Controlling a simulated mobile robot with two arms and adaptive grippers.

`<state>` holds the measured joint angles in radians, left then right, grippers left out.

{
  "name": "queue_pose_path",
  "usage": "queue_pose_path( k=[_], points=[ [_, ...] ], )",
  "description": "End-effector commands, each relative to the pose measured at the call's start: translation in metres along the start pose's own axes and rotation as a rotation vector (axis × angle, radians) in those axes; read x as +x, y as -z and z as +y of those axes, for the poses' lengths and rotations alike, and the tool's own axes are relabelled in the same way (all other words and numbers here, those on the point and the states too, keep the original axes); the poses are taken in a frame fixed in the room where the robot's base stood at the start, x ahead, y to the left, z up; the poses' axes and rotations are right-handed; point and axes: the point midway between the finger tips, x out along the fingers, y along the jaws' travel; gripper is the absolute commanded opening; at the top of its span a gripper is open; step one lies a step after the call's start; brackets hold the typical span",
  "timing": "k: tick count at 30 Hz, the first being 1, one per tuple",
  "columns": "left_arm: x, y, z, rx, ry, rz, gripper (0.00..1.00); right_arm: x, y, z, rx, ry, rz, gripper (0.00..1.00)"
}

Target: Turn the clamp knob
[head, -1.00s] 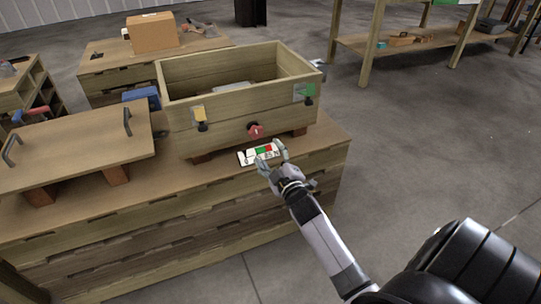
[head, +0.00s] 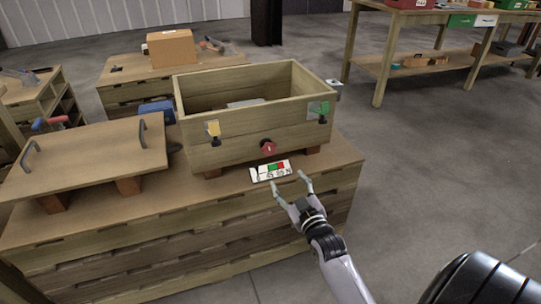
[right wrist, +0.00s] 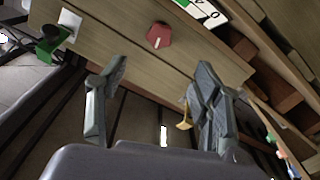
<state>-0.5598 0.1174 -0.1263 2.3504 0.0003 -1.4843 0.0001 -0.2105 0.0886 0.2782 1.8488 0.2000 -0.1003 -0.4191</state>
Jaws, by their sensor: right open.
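The clamp knob (head: 268,148) is a small red knob with a white mark, low on the front wall of an open wooden box (head: 238,143). The knob also shows in the right wrist view (right wrist: 159,36), near the top middle, with nothing touching it. My right gripper (head: 290,181) is open and empty, in front of and below the knob, apart from it. Its spread fingers also show in the right wrist view (right wrist: 160,78), with the knob beyond the gap between them. My left gripper is not in view.
A white card with green and red fields (head: 270,171) lies below the knob. A wooden lid with handles (head: 85,155) is at left.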

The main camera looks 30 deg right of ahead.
Motion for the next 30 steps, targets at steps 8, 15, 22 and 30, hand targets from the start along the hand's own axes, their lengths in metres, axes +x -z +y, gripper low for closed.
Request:
queue_pose_path(
  k=[8, 15, 22, 30],
  points=[
    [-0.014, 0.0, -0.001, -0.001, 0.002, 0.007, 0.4, 0.005, 0.001, 0.001, 0.108, -0.001, 0.006, 0.6],
    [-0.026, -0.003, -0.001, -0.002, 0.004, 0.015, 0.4, 0.053, 0.001, 0.001, 0.105, -0.002, 0.007, 0.6],
    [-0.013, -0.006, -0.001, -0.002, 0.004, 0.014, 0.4, 0.102, 0.0, 0.001, 0.104, -0.002, 0.006, 0.6],
    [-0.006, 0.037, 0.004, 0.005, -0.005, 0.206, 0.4, 0.148, 0.001, 0.001, 0.104, 0.0, 0.004, 0.6]
  ],
)
